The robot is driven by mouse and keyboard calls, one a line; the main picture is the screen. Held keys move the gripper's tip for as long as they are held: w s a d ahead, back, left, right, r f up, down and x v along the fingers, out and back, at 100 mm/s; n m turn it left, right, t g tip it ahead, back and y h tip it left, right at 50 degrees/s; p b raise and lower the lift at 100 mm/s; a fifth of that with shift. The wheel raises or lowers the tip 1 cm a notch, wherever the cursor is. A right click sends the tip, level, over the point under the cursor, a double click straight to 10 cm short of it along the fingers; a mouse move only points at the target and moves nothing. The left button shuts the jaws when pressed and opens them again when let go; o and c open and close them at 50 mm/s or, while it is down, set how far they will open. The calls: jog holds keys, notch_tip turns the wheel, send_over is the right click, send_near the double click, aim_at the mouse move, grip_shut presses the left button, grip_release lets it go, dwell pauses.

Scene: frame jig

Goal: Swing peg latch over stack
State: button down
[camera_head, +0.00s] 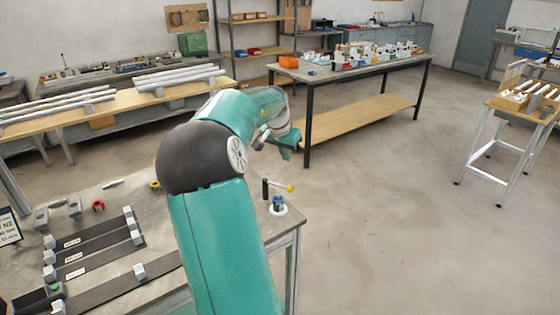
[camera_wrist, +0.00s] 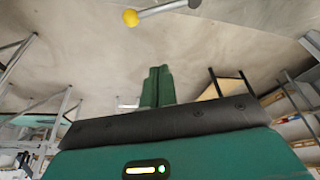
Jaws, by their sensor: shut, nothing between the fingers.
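My gripper (camera_head: 288,150) is at the end of my bent teal arm, near the right end of the front workbench and apart from it. In the wrist view its green fingers (camera_wrist: 157,82) are together and empty. The peg latch, a grey bar with a yellow ball end (camera_wrist: 131,18), crosses the top of the wrist view, clear of the fingertips. In the head view the latch shows as a dark post with a yellow-tipped lever (camera_head: 278,187) pointing right. A small blue piece on a white round base (camera_head: 278,208) stands just in front of it; I cannot tell whether this is the stack.
The front workbench (camera_head: 160,210) carries dark strips (camera_head: 95,240) with light blocks, a red ring (camera_head: 98,205) and a yellow ring (camera_head: 155,185). My arm hides part of it. A loaded table (camera_head: 345,72) stands behind, and a small trolley (camera_head: 525,105) at right. Open floor lies between.

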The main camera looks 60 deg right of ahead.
notch_tip(320, 180, down, 9)
jog(key=a, duration=0.1)
jog(key=shift+r, duration=0.2)
dwell(0.4)
jog(key=shift+w+a, duration=0.25)
